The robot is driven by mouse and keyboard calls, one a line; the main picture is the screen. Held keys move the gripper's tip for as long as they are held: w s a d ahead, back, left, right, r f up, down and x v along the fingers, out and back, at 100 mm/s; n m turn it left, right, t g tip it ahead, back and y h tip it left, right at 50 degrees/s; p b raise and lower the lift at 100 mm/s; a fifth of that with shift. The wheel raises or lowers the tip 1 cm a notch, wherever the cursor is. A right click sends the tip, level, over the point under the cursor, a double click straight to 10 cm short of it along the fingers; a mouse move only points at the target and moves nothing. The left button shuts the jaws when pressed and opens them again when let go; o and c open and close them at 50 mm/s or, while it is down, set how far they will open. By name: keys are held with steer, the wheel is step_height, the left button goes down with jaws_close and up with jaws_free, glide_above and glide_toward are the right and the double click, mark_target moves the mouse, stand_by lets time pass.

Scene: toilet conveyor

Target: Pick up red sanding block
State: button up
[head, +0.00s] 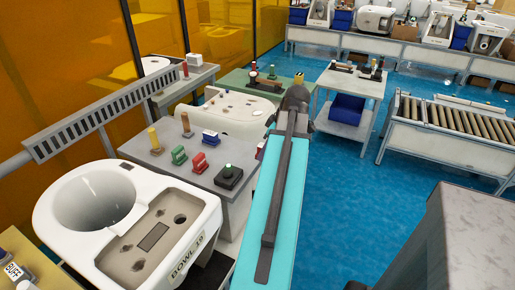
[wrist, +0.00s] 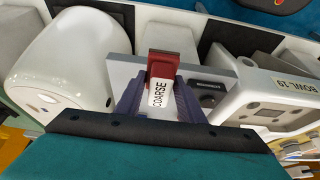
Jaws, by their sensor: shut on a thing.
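In the wrist view, my gripper (wrist: 160,88) has its purple fingers closed on both sides of a red sanding block (wrist: 163,64). The block has a white face marked COARSE. I cannot tell how far it is from the surface behind it. In the head view my arm hides the gripper, and a small reddish patch (head: 260,150) shows at the arm's left edge.
A white toilet bowl marked BOWL 19 (head: 185,250) stands at front left. A grey cart (head: 345,82) and roller conveyor (head: 450,118) stand right. Blue floor (head: 350,190) between is clear.

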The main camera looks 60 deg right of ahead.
steer(key=shift+s+a, duration=0.15)
steer(key=shift+s, duration=0.35)
steer(key=o, duration=0.5)
steer(key=c, duration=0.3)
